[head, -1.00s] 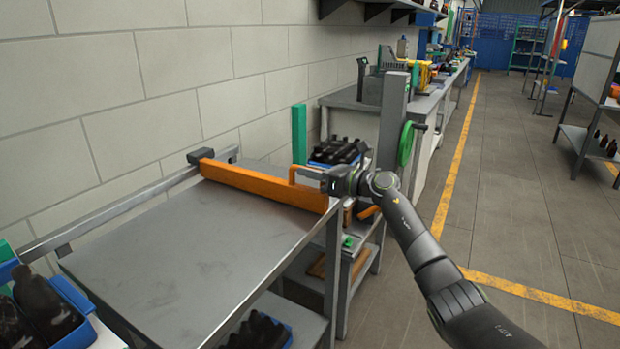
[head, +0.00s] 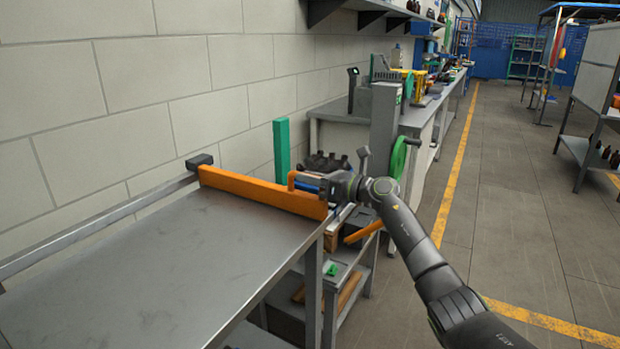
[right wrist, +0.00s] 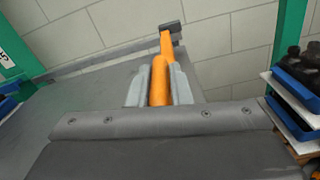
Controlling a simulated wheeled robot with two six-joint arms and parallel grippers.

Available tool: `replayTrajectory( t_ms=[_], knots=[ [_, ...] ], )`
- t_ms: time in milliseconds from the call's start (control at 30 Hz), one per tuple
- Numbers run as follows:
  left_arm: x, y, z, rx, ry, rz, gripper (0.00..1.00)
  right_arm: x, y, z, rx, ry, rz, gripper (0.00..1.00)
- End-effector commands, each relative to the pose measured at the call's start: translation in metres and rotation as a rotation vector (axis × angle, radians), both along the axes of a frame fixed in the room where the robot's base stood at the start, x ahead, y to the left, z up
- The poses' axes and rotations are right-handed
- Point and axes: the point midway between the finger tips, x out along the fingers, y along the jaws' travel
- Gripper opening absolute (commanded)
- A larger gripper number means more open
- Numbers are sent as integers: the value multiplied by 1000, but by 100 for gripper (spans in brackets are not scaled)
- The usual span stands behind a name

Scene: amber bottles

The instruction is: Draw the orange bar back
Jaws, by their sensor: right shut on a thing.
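The orange bar (head: 255,192) lies across the far end of the grey metal table. Its left end meets a dark carriage (head: 199,161) at the far end of the wall-side rail. My right gripper (head: 308,183) is shut on the bar's handle (head: 291,180) near the bar's right end. In the right wrist view the orange handle (right wrist: 158,85) sits between both grey fingers (right wrist: 158,92), with the bar (right wrist: 167,45) running away to the carriage. The fingers hide part of the handle. My left gripper is not in view.
The tabletop (head: 150,265) in front of the bar is bare. A green post (head: 282,150) and a crate of dark bottles (head: 325,163) stand just beyond the table. A grey column with a green wheel (head: 398,157) is close to my right arm. Open floor lies on the right.

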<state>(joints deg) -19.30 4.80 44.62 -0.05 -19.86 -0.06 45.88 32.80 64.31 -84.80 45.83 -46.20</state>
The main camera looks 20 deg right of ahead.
Motion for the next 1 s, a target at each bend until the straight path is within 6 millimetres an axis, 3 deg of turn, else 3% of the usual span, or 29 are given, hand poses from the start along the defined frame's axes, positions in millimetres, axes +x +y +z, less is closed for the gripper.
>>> replayTrajectory(
  t_ms=[67, 100, 267, 667, 1000],
  knots=[
    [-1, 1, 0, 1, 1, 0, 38, 1, -3, 2, -3, -3, -9, 0],
    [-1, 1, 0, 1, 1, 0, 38, 1, -3, 2, -2, -3, -9, 19],
    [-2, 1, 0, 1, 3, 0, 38, 1, -2, 2, -3, -3, -7, 38],
    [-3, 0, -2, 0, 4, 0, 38, -6, -8, 1, -5, -4, -5, 38],
    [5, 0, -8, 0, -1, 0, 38, -60, -52, -2, -8, -1, -8, 38]
  ],
)
